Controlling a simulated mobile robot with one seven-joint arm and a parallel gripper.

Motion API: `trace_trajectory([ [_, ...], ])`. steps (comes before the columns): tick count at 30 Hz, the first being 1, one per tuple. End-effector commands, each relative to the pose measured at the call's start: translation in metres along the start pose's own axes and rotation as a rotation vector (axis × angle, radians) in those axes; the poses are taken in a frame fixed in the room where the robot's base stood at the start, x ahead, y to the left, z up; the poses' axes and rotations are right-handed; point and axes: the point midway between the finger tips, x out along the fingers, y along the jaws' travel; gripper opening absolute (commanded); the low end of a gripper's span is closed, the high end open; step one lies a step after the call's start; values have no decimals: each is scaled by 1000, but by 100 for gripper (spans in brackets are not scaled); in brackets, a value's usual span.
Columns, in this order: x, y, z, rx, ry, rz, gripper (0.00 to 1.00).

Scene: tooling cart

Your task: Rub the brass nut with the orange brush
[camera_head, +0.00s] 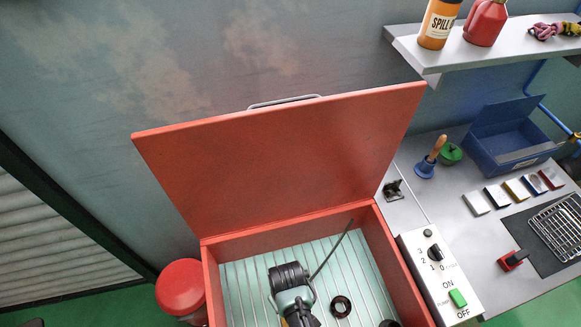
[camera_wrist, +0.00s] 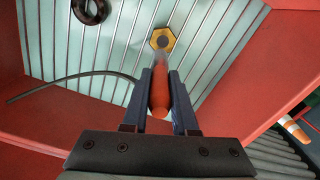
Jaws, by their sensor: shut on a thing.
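The brass nut (camera_wrist: 155,43) is a hexagon with a dark hole, lying on the pale ribbed floor of the red cart in the wrist view. The orange brush (camera_wrist: 159,98) is between the fingers of my gripper (camera_wrist: 161,74), which is shut on its handle. Its greyish, blurred bristle end points at the nut and meets its lower edge in the picture; I cannot tell whether they touch. In the head view my dark wrist (camera_head: 290,283) is over the cart floor, and the nut and brush are hidden.
The red cart (camera_head: 213,285) has its lid (camera_head: 285,160) raised. A black ring (camera_head: 340,306) lies on the ribbed floor, near a thin dark cable (camera_head: 332,250). The cart walls stand close around. A white switch box (camera_head: 440,275) and a grey bench (camera_head: 470,225) are at right.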

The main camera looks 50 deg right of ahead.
Motion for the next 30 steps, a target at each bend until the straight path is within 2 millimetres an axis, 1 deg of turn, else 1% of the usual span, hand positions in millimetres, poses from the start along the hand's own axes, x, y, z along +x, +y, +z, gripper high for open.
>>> trace_trajectory([
  [1, -10, 0, -2, -1, 1, 0, 0],
  [10, -34, -4, -8, -2, 1, 0, 0],
  [13, -37, -4, -8, -2, 0, 0, 0],
  [30, -36, -5, -9, -3, 0, 0, 0],
])
